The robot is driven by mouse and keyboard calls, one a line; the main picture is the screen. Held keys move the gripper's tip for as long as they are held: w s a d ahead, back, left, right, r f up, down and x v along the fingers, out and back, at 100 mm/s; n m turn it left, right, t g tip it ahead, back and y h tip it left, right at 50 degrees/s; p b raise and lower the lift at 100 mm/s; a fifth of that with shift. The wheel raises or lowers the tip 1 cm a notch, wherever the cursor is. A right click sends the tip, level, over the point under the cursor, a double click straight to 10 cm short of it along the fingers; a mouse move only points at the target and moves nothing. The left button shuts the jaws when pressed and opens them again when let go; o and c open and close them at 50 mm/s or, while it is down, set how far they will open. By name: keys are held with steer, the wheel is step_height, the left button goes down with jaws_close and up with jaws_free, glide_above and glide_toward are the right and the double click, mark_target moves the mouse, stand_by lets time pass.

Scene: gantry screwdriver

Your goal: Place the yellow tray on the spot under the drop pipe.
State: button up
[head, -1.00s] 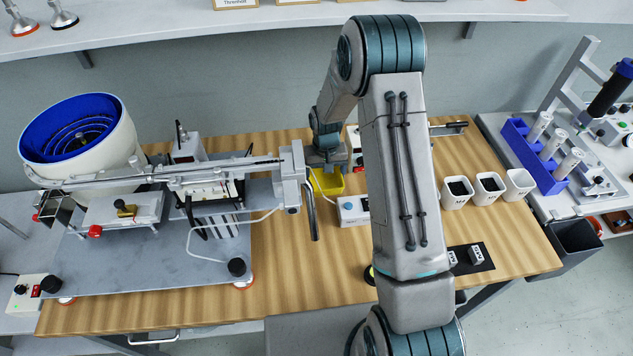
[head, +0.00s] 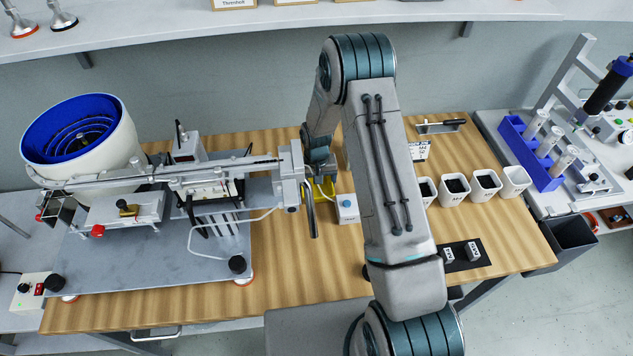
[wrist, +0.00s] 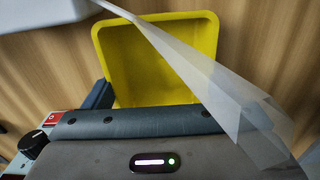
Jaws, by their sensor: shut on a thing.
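The yellow tray (head: 326,188) is partly hidden in the head view behind the feeder's end block, the dark drop pipe (head: 311,212) and my arm. It appears just right of and behind the pipe. In the wrist view the tray (wrist: 158,40) is upright and its visible inside is empty; its near side is hidden by my gripper's body. My gripper (head: 322,170) is shut on the tray's near side, with its fingertips mostly hidden. The spot under the pipe cannot be made out, nor whether the tray touches the table.
The feeder track (head: 215,170) with its end block (head: 291,178) stands close left of my gripper. A white button box (head: 347,208) is right of the tray. Several white bins (head: 486,188) stand at right. Bare table (head: 300,270) lies in front.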

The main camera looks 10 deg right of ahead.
steer(key=o, duration=0.9)
steer(key=shift+o, duration=0.2)
step_height(320, 180, up, 12)
steer(key=b, duration=0.2)
steer(key=t+b, duration=0.3)
steer(key=b, duration=0.5)
glide_toward(316, 193)
steer(key=shift+w+d+f, duration=0.1)
steer(key=shift+w+f, duration=0.6)
steer(key=shift+f, duration=0.3)
steer(key=shift+w+d+f, duration=0.1)
steer(key=shift+w+f, duration=0.6)
steer(key=shift+f, duration=0.25)
steer(key=shift+w+f, duration=0.7)
steer(key=shift+f, duration=0.3)
